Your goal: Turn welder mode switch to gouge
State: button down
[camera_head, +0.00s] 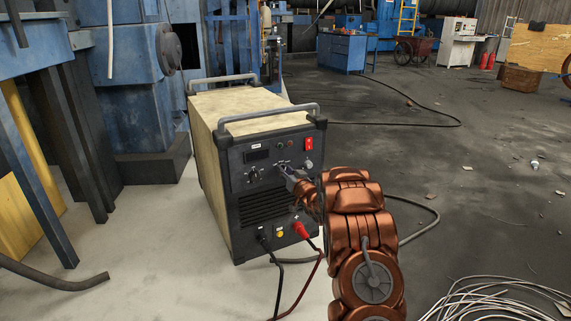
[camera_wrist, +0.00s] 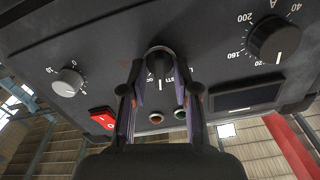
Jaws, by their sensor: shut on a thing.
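The welder (camera_head: 225,105) is a cream box with a black front panel and grey handles, standing on the pale floor. Its mode switch is a black knob with a white pointer line (camera_wrist: 159,55) in the wrist view. The line points down in that view, between partly hidden white lettering; I read "STI" to its right. My gripper (camera_wrist: 159,85) is shut on this knob, with one finger on each side. In the head view my gripper (camera_head: 287,170) reaches the panel from the right and hides most of the switch.
The panel also has a black current dial (camera_wrist: 268,42), a small grey knob (camera_wrist: 68,82), a red rocker switch (camera_wrist: 101,120) and a dark display (camera_wrist: 245,97). Cables (camera_head: 302,230) plug in low on the front. Coiled wire (camera_head: 500,300) lies at right. The floor behind is mostly open.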

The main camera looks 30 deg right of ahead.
jog(key=m+p, duration=0.1)
jog(key=p, duration=0.1)
jog(key=m+p, duration=0.2)
jog(key=p, duration=0.1)
jog(key=shift+r+m, duration=0.3)
jog(key=shift+d+f+m+p, duration=0.1)
jog(key=shift+f+m+p, duration=0.05)
jog(key=shift+m+p, duration=0.8)
jog(key=shift+f+m+p, duration=0.15)
jog(key=shift+m+p, duration=0.7)
jog(key=shift+p, duration=0.05)
jog(key=c, duration=1.2)
grip_release()
jog(key=shift+s, duration=0.15)
jog(key=shift+s+a, duration=0.15)
jog(key=shift+s, duration=1.8)
jog(key=shift+s+a, duration=0.15)
jog(key=shift+s, duration=1.8)
jog(key=shift+s+a, duration=0.15)
jog(key=shift+s, duration=1.8)
